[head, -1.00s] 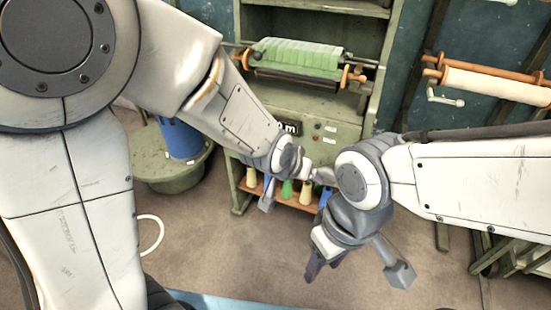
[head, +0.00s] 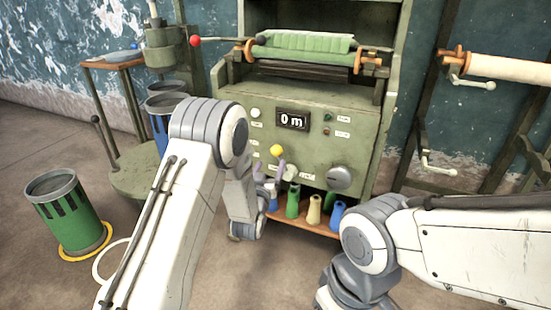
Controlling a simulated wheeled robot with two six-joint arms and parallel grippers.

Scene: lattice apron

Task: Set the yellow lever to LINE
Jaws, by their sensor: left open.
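The yellow lever shows as a round yellow knob (head: 277,150) on the green machine's front panel (head: 310,150), in the head view. Small white labels stand to its left and right, too small to read. My left gripper (head: 271,174) is just below the knob, its pale fingers apart and pointing up toward it. It looks empty, and I cannot tell whether it touches the lever. The lever's lower part is hidden by the gripper. My right arm comes in from the right; its gripper is below the picture's edge.
The panel has a display reading 0 m (head: 292,120) and a grey dial (head: 339,178). A shelf below holds coloured cones (head: 314,209). A red-knobbed rod (head: 195,41) sticks out at the upper left. A green bin (head: 66,215) stands on the floor at left.

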